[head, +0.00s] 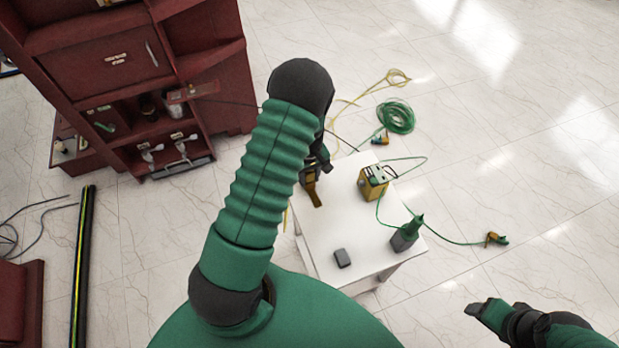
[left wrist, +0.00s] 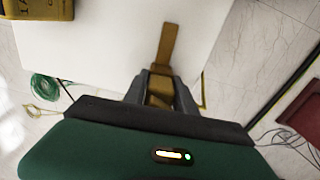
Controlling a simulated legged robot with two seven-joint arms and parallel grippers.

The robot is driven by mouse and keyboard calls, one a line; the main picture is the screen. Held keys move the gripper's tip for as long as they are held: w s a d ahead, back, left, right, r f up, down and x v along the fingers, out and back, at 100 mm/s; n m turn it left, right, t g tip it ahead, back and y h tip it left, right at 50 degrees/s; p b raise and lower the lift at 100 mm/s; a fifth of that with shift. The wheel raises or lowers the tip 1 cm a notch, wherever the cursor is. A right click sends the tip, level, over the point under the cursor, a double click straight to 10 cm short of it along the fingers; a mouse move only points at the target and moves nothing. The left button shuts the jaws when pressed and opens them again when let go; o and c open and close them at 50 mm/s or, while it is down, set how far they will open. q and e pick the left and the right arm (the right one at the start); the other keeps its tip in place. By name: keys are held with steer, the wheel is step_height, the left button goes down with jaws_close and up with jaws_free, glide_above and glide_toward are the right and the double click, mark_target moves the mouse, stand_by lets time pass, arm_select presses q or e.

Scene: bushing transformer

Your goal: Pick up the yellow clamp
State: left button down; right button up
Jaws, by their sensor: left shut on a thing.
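The yellow clamp (head: 313,192) shows at the left side of the white table in the head view, partly hidden by my left arm. My left gripper (head: 313,172) is over the table's far left part and is shut on the clamp. In the left wrist view the clamp (left wrist: 166,50) sits between the two fingers of the left gripper (left wrist: 160,90) and sticks out past them over the white surface. Whether it touches the table I cannot tell. My right gripper (head: 482,312) is low at the right, over the floor, away from the table; its jaws are unclear.
The white table (head: 325,225) bears a yellow box-shaped device (head: 373,186), a green and grey tool (head: 406,234) and a small grey block (head: 342,258). A green cable coil (head: 396,116) lies on the floor behind. A dark red cabinet (head: 225,85) stands at the upper left.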

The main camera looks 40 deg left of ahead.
arm_select(q)
steer(key=shift+w+r, duration=0.1)
steer(key=shift+r, duration=0.25)
step_height(320, 180, up, 2)
steer(key=shift+r, duration=0.25)
steer(key=s+d+r+b, duration=0.1)
steer(key=s+d+r, duration=0.15)
steer(key=s, duration=1.25)
steer(key=r+p, duration=0.3)
steer(key=p, duration=0.1)
steer(key=d+r+p, duration=0.1)
steer(key=r+p, duration=0.1)
steer(key=shift+s+r, duration=0.35)
steer(key=shift+s, duration=0.05)
steer(key=shift+w, duration=0.1)
